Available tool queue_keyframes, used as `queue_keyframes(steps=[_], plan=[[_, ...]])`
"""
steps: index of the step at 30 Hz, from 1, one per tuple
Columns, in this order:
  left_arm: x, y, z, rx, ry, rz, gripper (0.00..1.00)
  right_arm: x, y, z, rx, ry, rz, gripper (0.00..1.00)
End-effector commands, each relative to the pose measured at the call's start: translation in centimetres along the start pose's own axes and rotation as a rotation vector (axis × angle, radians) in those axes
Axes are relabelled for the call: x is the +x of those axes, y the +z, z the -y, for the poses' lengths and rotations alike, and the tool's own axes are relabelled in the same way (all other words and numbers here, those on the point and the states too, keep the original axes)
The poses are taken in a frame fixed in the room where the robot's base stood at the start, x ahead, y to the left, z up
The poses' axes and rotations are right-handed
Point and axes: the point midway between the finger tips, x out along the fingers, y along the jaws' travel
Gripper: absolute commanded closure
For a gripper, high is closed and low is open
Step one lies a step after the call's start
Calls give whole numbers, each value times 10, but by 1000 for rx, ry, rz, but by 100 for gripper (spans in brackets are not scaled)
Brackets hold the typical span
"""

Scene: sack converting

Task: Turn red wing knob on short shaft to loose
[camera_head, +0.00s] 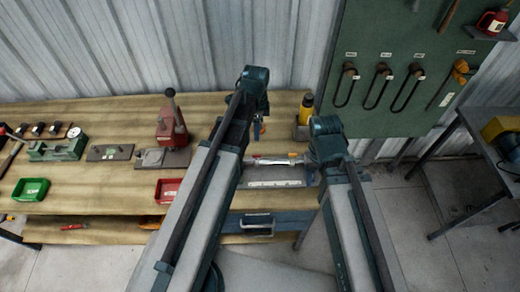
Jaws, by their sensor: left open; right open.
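A short, pale shaft (275,161) lies crosswise on a grey fixture plate (262,184) with a white label strip, near the bench's front edge. Reddish tints show along the shaft, but I cannot make out the wing shape of the red knob; it is too small or hidden. My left gripper (258,126) hangs behind and above the shaft, apart from it, and is open. My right gripper (309,173) is at the right end of the shaft, partly hidden under my wrist. It is open; I cannot tell whether it touches anything.
A yellow bottle (306,108) stands behind my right wrist. A drawer handle (258,224) is below. A green tool board hangs behind.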

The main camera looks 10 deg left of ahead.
Motion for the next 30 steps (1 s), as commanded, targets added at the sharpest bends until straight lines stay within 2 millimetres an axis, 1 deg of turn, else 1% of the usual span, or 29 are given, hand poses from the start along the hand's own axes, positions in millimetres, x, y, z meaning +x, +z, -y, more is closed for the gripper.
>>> queue_keyframes(steps=[5,11,30], plan=[[8,0,0,-1,0,0,59,8,-1,1,0,0,0,50],[27,0,0,-1,0,0,59,27,-2,2,2,0,-1,50],[115,0,0,-2,0,0,59,114,-7,10,-12,3,-2,50]])
